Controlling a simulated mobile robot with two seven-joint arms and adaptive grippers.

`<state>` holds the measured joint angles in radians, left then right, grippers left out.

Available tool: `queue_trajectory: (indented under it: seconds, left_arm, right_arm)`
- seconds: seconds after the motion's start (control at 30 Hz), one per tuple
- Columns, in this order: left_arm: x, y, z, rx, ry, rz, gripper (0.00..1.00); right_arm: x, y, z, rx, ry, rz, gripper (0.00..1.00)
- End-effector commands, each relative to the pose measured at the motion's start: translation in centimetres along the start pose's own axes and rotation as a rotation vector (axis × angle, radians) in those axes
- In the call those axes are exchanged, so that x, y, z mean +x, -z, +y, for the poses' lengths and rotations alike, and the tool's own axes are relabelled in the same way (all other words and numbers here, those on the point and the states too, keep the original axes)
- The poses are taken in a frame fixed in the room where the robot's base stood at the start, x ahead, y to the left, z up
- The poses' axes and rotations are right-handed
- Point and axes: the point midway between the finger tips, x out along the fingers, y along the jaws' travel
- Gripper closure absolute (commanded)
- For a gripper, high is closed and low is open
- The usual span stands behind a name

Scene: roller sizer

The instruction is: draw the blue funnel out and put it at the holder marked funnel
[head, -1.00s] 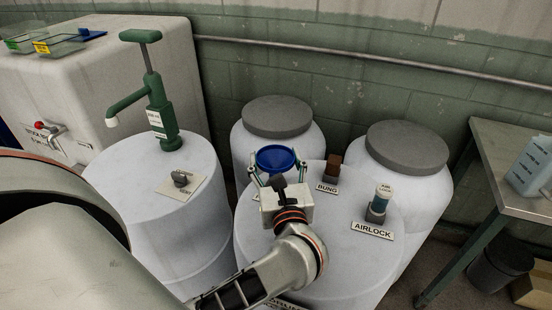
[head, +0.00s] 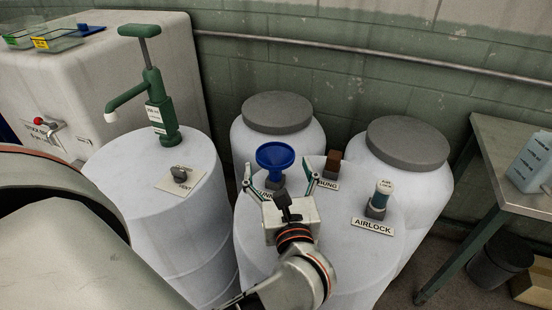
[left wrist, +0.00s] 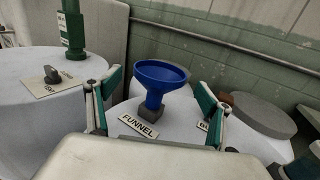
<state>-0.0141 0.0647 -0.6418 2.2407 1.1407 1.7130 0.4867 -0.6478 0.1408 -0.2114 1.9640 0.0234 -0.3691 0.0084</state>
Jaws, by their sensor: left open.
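The blue funnel (head: 275,156) stands upright in a small grey holder on the white drum top. In the left wrist view the funnel (left wrist: 160,76) sits in its grey holder (left wrist: 151,113), right behind the label reading FUNNEL (left wrist: 139,126). My left gripper (head: 279,178) is open, its fingers spread wide on either side and short of the funnel. In the left wrist view the open fingers (left wrist: 155,95) show left and right of it, not touching it. My right gripper is not in view.
On the same drum (head: 345,262) stand a brown bung (head: 333,162) and an airlock (head: 381,195) in holders, right of the funnel. A green pump (head: 160,100) and a vent knob (head: 180,174) top the left drum. Two grey-lidded barrels stand behind. A metal table (head: 500,150) is at right.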

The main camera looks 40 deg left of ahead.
Motion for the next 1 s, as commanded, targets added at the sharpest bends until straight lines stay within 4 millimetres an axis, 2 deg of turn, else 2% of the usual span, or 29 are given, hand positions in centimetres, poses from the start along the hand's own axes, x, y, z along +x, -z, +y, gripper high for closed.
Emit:
queue_trajectory:
  seconds: [0.1, 0.3, 0.87, 1.0]
  left_arm:
    - [-1.8, 0.1, 0.0, 0.0, 0.0, 0.003, 0.2]
    - [-3.1, -0.1, 0.0, -0.001, -0.001, 0.0, 0.2]
    - [-3.2, -0.2, 0.0, -0.001, -0.001, -0.002, 0.2]
    - [-3.2, -2.1, 0.0, -0.014, -0.001, -0.016, 0.2]
  right_arm:
    - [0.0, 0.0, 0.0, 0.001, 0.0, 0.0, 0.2]
    - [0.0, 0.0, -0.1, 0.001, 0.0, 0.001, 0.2]
    - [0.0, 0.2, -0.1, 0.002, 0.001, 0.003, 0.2]
    - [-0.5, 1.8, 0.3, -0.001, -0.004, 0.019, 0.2]
